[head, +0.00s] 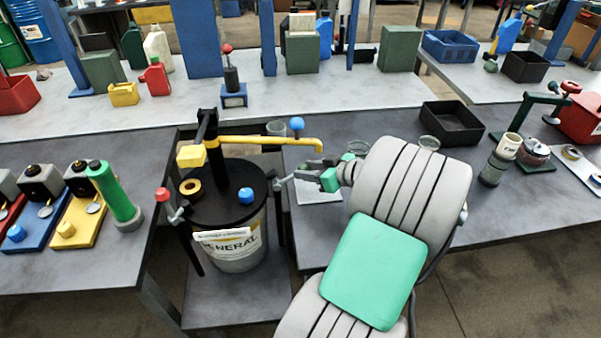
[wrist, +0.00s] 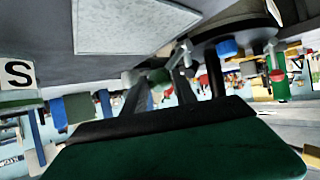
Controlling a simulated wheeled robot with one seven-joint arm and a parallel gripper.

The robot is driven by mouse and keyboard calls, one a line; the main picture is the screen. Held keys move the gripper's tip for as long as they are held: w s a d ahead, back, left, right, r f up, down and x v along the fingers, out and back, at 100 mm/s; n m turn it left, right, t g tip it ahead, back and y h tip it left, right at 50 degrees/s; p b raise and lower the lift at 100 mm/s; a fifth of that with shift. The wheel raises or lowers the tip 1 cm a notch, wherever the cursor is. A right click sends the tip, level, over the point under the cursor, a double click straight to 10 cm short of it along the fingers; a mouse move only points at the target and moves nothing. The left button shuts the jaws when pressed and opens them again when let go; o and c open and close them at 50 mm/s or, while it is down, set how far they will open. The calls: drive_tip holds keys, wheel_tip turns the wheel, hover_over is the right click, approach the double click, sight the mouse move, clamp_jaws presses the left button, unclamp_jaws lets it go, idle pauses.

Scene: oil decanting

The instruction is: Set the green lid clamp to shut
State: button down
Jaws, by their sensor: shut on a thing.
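A drum (head: 240,250) with a black lid (head: 225,208) stands below a pump in the head view. The green lid clamp (head: 280,184) is at the lid's right side; its metal arm shows, but its green end is mostly hidden by my gripper. My gripper (head: 299,171) reaches in from the right and is shut on the clamp's handle. In the wrist view my two dark fingers (wrist: 163,82) close around a greenish handle, with the clamp's metal lever (wrist: 184,52) running up towards the drum lid. The exact angle of the clamp is hard to tell.
A red clamp (head: 168,203) sits on the lid's left side. The yellow pump spout (head: 275,141) passes above my gripper. A pale plate (head: 318,195) lies on the right bench.

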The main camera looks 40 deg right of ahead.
drive_tip(key=shift+w+a+r, duration=0.15)
drive_tip(key=shift+a+r, duration=0.2)
drive_tip(key=shift+w+a+r+n+g+h, duration=0.15)
drive_tip(key=shift+r+n+g+h, duration=0.2)
drive_tip(key=shift+g, duration=0.25)
drive_tip(key=c, duration=1)
unclamp_jaws()
drive_tip(key=v, duration=0.8)
drive_tip(key=shift+b, duration=0.4)
